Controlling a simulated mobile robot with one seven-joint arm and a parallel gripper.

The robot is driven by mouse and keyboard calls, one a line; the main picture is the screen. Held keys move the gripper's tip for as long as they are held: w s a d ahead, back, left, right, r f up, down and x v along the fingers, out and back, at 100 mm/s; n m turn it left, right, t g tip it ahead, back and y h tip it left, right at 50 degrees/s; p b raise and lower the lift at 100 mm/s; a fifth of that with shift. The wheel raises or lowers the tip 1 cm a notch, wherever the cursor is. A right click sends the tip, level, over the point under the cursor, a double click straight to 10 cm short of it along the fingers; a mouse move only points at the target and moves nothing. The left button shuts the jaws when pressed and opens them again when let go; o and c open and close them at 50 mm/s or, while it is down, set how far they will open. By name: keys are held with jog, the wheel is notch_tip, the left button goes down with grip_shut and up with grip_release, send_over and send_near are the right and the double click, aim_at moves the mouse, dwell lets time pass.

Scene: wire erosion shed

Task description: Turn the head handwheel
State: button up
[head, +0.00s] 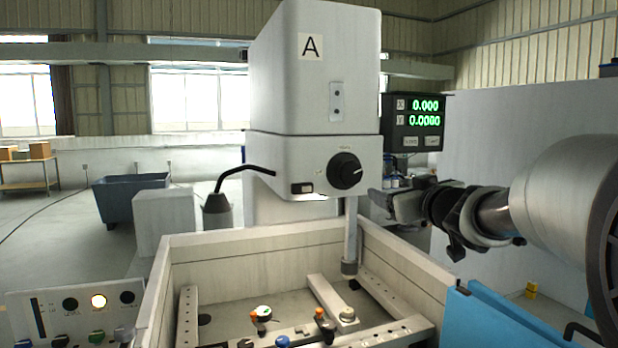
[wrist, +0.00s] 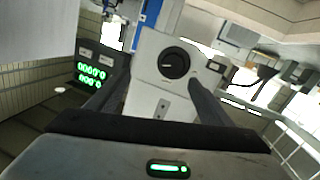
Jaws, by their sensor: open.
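The head handwheel (head: 345,170) is a round black knob with a white pointer mark on the front of the white machine head marked A (head: 315,75). The handwheel also shows in the wrist view (wrist: 174,65), between and beyond my two dark fingers. My gripper (head: 384,200) is to the right of the handwheel and a little lower in the head view. It is open and empty, apart from the knob. In the wrist view the gripper (wrist: 157,80) has its fingers spread wide. In the head view the fingers are small and hard to tell apart.
A readout (head: 413,122) with green digits hangs right of the head, above my gripper. A black bent hose (head: 243,172) is on the left. Below is an open-topped tank (head: 215,243) with clamps and bars inside. A control panel (head: 75,315) stands front left.

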jog(key=w+n+y, duration=0.2)
jog(key=y, duration=0.1)
jog(key=p, duration=0.2)
send_near(352, 173)
jog(key=shift+y, duration=0.3)
jog(key=x, duration=0.9)
jog(key=shift+d+f, duration=0.15)
jog(key=c, duration=1.1)
jog(key=shift+o, duration=0.2)
jog(key=shift+n, duration=0.3)
